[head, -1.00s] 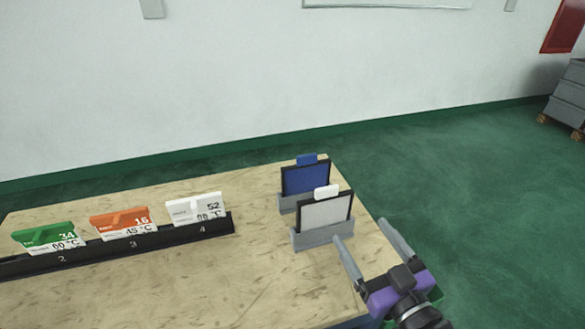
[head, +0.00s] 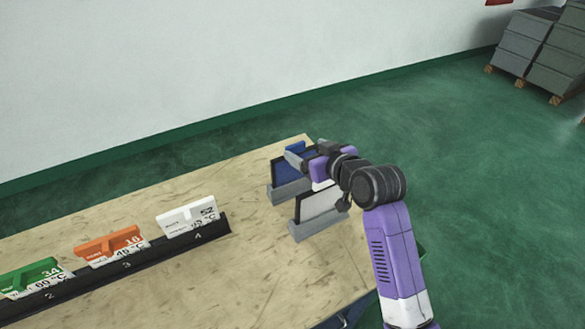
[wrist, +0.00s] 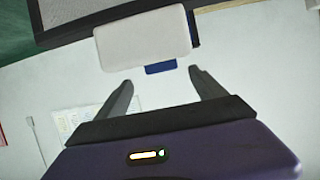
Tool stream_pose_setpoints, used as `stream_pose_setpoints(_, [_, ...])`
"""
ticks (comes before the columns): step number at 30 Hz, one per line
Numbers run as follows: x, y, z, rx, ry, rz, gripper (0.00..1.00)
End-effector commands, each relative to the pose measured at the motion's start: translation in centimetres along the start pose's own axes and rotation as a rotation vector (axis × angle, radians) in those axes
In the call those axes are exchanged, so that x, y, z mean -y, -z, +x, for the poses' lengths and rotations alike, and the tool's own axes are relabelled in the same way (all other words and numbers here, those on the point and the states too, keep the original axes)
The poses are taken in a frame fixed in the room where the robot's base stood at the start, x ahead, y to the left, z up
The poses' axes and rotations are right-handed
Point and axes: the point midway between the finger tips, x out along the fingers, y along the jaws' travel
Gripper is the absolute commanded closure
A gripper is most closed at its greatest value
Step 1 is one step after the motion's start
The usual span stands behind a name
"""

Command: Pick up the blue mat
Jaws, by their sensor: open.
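The blue mat (head: 284,171) is a blue panel in a dark frame with a blue tab on top, upright in a grey stand at the table's far right corner. In the wrist view only bits of its blue (wrist: 160,68) show, behind the white tab of the white mat. My gripper (wrist: 161,78) is open and empty, its two fingers apart. In the head view my gripper and wrist are beside the blue mat's upper right, covering part of it. I cannot tell whether a finger touches it.
A white mat (head: 318,202) stands in a grey holder just in front. Green (head: 28,278), orange (head: 110,247) and white cards stand in a black numbered rack (head: 130,262) on the left. Table between rack and stands is clear. Grey crates (head: 525,45) sit far right.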

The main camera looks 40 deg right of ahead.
Motion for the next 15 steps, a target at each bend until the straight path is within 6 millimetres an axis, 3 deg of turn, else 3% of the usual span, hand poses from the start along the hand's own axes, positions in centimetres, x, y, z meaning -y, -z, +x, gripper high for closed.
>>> stream_pose_setpoints(15, [0.3,0.1,5.8,-0.001,0.000,0.002,0.20])
